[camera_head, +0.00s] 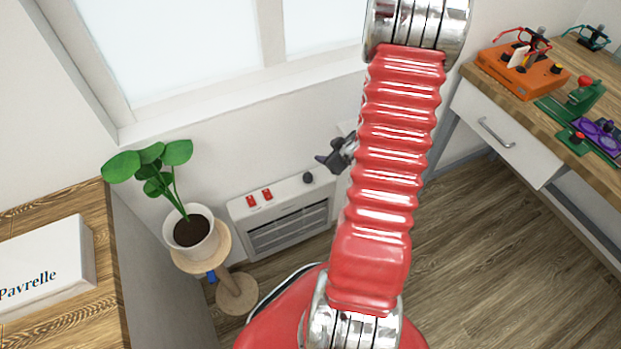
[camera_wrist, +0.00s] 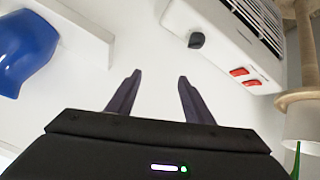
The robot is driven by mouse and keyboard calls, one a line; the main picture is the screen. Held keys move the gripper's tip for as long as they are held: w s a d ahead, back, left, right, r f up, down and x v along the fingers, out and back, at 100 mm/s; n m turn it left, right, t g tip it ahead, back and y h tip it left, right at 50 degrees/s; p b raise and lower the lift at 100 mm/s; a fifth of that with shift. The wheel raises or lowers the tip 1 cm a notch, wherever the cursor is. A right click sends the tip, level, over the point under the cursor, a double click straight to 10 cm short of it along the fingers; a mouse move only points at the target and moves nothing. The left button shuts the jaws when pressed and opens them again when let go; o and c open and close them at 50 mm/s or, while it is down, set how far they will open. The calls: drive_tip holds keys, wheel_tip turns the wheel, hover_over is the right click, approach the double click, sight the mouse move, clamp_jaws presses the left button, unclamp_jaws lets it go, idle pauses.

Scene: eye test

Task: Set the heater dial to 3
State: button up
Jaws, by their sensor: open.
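The white heater (camera_head: 285,214) stands against the wall under the window, with a dark grille on its front. Its dark round dial (camera_head: 308,178) sits on the top face, and two red switches (camera_head: 259,197) are to the left of it. In the wrist view the dial (camera_wrist: 196,40) is at the upper middle, beyond and to the right of my fingertips. The numbers on the dial are too small to read. My gripper (camera_wrist: 158,82) is open and empty, apart from the dial. In the head view my gripper (camera_head: 326,160) is small, just right of the dial, partly behind my red arm.
A potted plant (camera_head: 190,229) stands on a wooden stand (camera_head: 238,295) left of the heater. A blue object (camera_wrist: 28,45) shows at the wrist view's left. A workbench (camera_head: 515,88) with an orange box (camera_head: 522,70) is at right. A white box (camera_head: 45,268) lies on the left surface.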

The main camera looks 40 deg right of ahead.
drive_tip(key=t+y, duration=0.1)
drive_tip(key=t, duration=0.1)
approach(309, 178)
drive_tip(key=s+d+r, duration=0.1)
drive_tip(key=d+r, duration=0.2)
drive_tip(key=d, duration=0.1)
drive_tip(key=s+a+f+m+t+y, duration=0.1)
drive_tip(key=s+a+f+m+t, duration=0.1)
drive_tip(key=s+a+f, duration=0.1)
drive_tip(key=shift+s+t, duration=0.4)
drive_tip(key=shift+s, duration=0.35)
drive_tip(key=shift+w+a+f, duration=0.1)
drive_tip(key=shift+w, duration=0.05)
drive_tip(key=shift+x, duration=6.75)
drive_tip(key=shift+f, duration=0.1)
